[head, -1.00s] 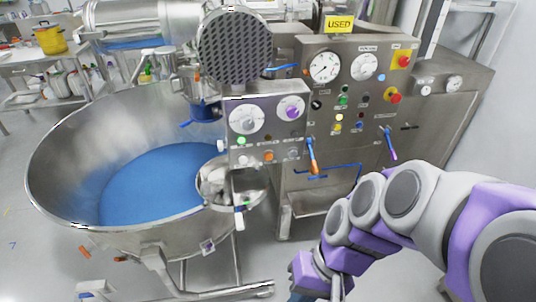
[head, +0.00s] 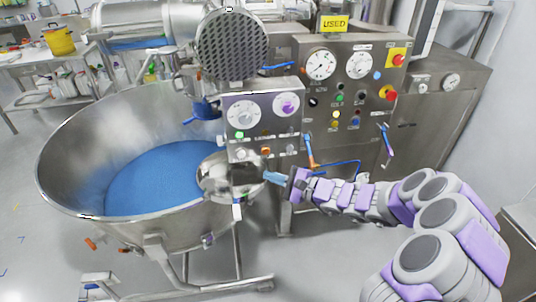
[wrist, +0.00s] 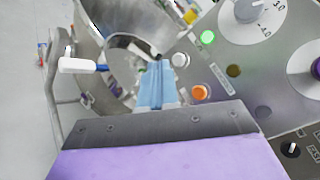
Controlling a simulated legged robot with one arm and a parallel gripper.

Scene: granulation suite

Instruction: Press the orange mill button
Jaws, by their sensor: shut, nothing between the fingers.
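The orange button (head: 265,152) sits low on the mill's control panel (head: 235,110) in the head view. In the wrist view the orange button (wrist: 199,92) is just right of my fingertips, with a gap between them in the picture. My gripper (head: 270,177) has light-blue fingers that are shut and empty. In the head view they point left, a little below the orange button. In the wrist view my gripper (wrist: 156,82) points toward the steel bowl area beside the panel.
A green-lit button (wrist: 207,37), a white button (wrist: 180,60) and a dark button (wrist: 234,71) are near the orange one. A large steel bowl (head: 60,165) with blue inside stands left. A cabinet with gauges and a red button (head: 389,93) stands right.

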